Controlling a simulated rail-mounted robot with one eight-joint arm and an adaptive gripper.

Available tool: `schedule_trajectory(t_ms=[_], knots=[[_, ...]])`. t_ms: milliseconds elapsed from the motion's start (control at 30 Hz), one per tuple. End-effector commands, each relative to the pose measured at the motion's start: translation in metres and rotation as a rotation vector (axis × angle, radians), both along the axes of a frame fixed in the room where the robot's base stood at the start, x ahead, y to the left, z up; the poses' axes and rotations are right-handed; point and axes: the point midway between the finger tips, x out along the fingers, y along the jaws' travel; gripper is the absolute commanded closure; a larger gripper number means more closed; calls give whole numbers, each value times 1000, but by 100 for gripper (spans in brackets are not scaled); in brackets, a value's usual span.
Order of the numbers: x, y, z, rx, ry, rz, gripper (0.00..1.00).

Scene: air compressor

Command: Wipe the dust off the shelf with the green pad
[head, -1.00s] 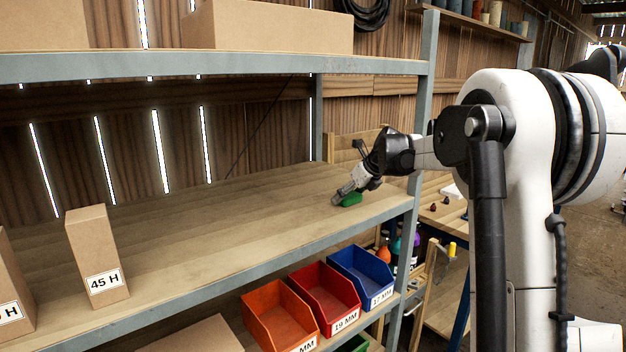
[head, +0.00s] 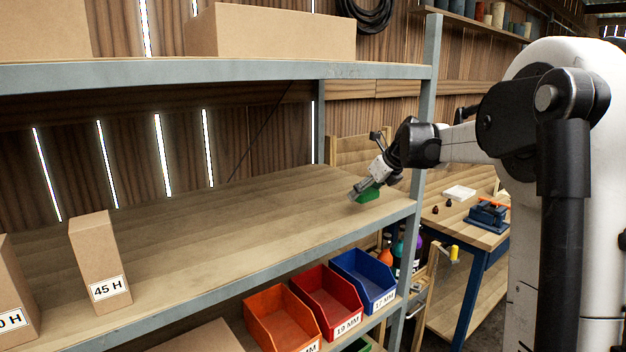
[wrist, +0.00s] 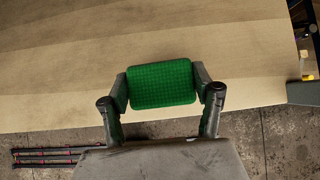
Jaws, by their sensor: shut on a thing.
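My gripper (head: 362,191) is at the right end of the wooden shelf (head: 240,220), near its front edge. It is shut on the green pad (head: 369,194), which is held between the two fingers. In the wrist view the pad (wrist: 161,84) is a green rounded rectangle gripped at both short sides, over the shelf board (wrist: 60,75). I cannot tell whether the pad touches the board. The board shows darker and lighter patches, darker toward the far side in the wrist view; dust is hard to tell from wood grain.
A tall box marked 45 H (head: 100,262) and another box (head: 15,305) stand at the shelf's left. A grey post (head: 424,130) rises at the right front corner. The upper shelf (head: 230,70) hangs above. Orange, red and blue bins (head: 362,280) sit below. The shelf's middle is clear.

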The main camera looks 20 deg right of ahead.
Motion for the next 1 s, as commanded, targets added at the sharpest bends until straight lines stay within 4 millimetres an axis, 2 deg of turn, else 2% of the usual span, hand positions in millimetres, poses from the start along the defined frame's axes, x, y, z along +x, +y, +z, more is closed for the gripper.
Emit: schedule_trajectory(t_ms=[200,400,1000], knots=[[1,2,22,0,0,3,60],[1,3,35,0,0,4,60],[1,4,37,0,0,4,60]])
